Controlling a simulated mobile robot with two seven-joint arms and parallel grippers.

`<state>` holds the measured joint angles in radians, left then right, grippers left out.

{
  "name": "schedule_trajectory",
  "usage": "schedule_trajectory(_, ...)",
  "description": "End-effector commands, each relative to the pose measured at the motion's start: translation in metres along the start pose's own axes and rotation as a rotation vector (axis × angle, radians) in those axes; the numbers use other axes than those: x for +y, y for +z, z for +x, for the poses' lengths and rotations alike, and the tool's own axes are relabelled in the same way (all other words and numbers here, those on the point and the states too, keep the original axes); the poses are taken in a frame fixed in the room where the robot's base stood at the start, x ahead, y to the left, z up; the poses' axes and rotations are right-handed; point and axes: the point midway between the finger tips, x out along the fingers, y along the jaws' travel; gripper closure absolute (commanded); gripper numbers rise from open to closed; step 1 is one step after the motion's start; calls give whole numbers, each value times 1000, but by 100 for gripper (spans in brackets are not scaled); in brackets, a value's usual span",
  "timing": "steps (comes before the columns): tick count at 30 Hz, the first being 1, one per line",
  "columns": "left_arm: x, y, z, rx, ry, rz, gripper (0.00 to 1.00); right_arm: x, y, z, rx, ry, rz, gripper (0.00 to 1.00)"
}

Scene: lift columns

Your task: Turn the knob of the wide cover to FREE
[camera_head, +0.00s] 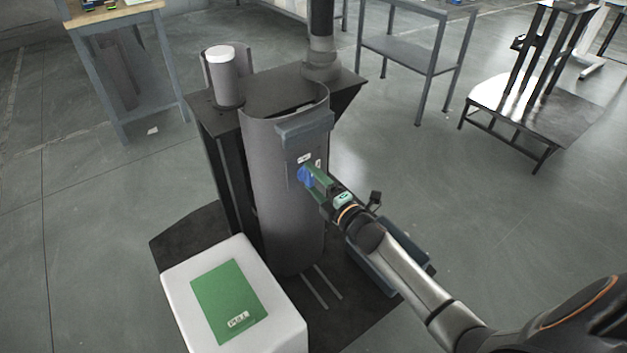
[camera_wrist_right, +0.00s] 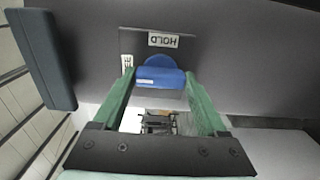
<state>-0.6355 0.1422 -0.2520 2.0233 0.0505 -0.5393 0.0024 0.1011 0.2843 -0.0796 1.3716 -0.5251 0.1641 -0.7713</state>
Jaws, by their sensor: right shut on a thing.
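The wide cover (camera_head: 280,225) is a tall dark grey curved shell standing upright around the column. On its front plate is a blue knob (camera_head: 305,176), also in the right wrist view (camera_wrist_right: 160,77). A white HOLD label (camera_wrist_right: 163,40) lies beyond the knob, its text upside down there. A second label (camera_wrist_right: 127,63), partly hidden, shows only "EE" at the left finger. My right gripper (camera_head: 313,182) has green fingers, one on each side of the knob, and is shut on it. I cannot tell which label the knob points to. My left gripper is not in view.
A handle bar (camera_head: 305,127) juts from the cover's top. A narrower shell around a white-topped cylinder (camera_head: 222,70) stands behind left. A white block with a green panel (camera_head: 228,298) is front left. A table, a rack and a low stand are farther back. Floor shows at left.

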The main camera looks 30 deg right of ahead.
Motion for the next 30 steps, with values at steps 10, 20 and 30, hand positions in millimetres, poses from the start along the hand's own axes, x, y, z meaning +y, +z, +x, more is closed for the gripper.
schedule_trajectory(10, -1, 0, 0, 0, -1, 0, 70, 0, 0, 0, 1, 0, -10, 14)
schedule_trajectory(20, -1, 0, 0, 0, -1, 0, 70, 0, 0, 0, 0, 0, -6, 0)
schedule_trajectory(30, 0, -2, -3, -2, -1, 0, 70, -1, 0, -34, 1, -3, -4, 0)
